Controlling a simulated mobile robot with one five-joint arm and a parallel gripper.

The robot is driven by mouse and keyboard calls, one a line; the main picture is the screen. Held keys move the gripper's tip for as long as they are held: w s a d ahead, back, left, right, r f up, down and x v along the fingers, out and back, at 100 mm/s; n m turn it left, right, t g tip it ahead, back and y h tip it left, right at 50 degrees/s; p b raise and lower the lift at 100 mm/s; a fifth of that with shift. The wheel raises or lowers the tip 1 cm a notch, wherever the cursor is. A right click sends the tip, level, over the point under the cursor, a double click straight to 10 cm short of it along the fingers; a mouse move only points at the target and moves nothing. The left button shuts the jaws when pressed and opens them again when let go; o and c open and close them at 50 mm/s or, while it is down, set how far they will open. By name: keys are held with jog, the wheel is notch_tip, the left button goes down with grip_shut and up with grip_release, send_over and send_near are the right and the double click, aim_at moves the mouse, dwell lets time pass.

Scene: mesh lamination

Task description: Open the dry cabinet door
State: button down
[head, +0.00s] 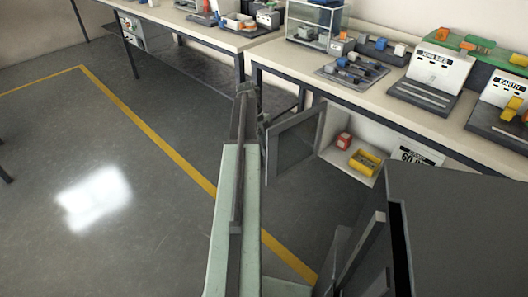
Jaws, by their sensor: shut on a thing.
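The dry cabinet (335,159) is a pale box under the right-hand bench. My arm reaches from the bottom middle up toward the door's outer edge. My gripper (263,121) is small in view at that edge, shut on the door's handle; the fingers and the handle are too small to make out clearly.
A red box (344,141) and a yellow bin (365,161) sit inside the cabinet. The bench (300,67) above holds several devices and trays. Floor left of my arm is open, with a yellow line (150,133). A large grey boxy shape fills the lower right.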

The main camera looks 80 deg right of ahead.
jog(key=shift+d, duration=0.2)
jog(key=c, duration=1.5)
grip_release()
jog(key=shift+o, duration=0.2)
jog(key=p+v, duration=0.7)
jog(key=shift+r, duration=0.3)
jog(key=shift+w+d, duration=0.1)
